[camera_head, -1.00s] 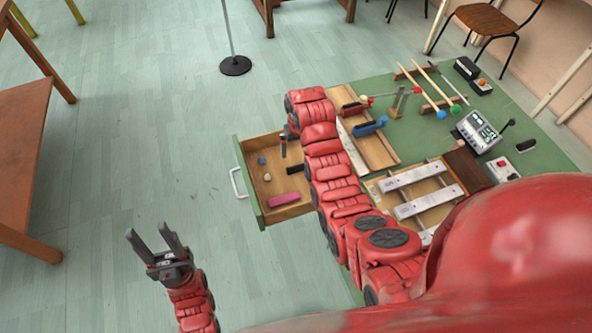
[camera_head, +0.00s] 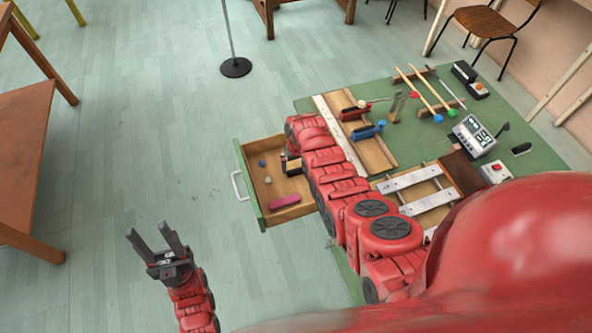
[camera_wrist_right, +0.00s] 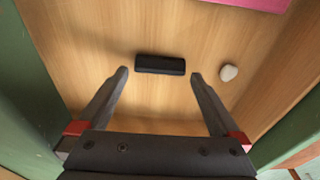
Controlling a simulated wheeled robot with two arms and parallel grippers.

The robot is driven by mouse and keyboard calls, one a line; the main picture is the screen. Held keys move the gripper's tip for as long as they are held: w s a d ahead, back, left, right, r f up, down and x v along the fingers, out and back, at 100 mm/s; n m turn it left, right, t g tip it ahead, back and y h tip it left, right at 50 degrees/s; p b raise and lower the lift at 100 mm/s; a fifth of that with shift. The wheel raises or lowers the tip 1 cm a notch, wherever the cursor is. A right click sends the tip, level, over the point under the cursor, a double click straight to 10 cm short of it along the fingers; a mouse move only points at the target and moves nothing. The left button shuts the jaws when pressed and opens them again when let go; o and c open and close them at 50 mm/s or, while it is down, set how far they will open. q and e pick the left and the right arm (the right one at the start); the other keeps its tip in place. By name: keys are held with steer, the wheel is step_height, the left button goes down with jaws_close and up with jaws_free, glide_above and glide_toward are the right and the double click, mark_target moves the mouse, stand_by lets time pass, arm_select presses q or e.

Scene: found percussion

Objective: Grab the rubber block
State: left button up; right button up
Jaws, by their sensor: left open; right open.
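A black block (camera_wrist_right: 160,65), which looks like the rubber block, lies flat on the floor of the open wooden drawer (camera_head: 243,183). In the right wrist view my right gripper (camera_wrist_right: 159,76) is open, pointing down, with its fingertips to either side of the block's ends. The block lies across the gap, level with or slightly beyond the tips; contact is not visible. In the head view the right gripper (camera_head: 287,166) is inside the drawer and the arm hides the block. My left gripper (camera_head: 158,243) is open and empty over the floor, away from the drawer.
A white pebble (camera_wrist_right: 228,73), a pink block (camera_head: 285,201) and a small blue item (camera_head: 262,163) also lie in the drawer. The drawer walls stand close around the right gripper. The green table (camera_head: 540,155) holds a metal-bar instrument (camera_head: 410,180), mallets (camera_head: 420,90) and small devices.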

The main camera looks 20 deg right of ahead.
mark_target(296, 171)
steer(key=shift+w+f+b, duration=0.1)
steer(key=shift+f+b, duration=0.6)
steer(key=shift+f, duration=0.65)
steer(key=c, duration=1.1)
steer(key=shift+r, duration=0.2)
